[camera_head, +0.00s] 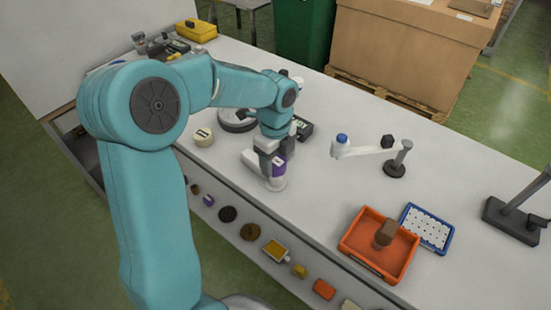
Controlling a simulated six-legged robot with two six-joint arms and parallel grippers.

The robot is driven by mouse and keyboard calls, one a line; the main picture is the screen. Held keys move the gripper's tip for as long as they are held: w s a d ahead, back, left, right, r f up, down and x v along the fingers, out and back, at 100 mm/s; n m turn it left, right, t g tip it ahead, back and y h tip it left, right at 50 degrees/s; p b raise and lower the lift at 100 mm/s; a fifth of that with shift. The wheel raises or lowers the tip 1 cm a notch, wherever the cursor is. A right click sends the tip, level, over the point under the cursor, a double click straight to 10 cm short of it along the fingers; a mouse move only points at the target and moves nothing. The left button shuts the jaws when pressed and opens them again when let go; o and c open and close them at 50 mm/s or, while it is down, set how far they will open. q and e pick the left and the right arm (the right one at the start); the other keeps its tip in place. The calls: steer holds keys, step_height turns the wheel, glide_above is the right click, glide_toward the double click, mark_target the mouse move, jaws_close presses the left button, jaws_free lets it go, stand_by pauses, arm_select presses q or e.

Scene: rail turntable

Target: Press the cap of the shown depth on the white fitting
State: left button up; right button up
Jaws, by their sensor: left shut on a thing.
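My left gripper (272,163) is over the front middle of the bench, pointing down, and shut on a purple cap (279,169). A white fitting (274,184) shows directly below the cap, near the front edge. The cap and fitting look in line, but I cannot tell whether the cap is touching or seated. The gripper hides part of both. My right gripper is not in view.
Behind my left gripper are a cream round part (203,137) and a dark-rimmed disc (238,125). To the right stand a post with a white arm (370,151), an orange tray (350,247) and a blue-edged tray (447,241). Several small parts line the front edge.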

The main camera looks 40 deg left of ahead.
arm_select(q)
steer(key=shift+f+b, duration=1.05)
steer(key=shift+f, duration=0.9)
stand_by(3.5)
steer(key=o, duration=1.1)
step_height(320, 180, up, 16)
steer(key=p, duration=0.1)
steer(key=shift+r, duration=0.15)
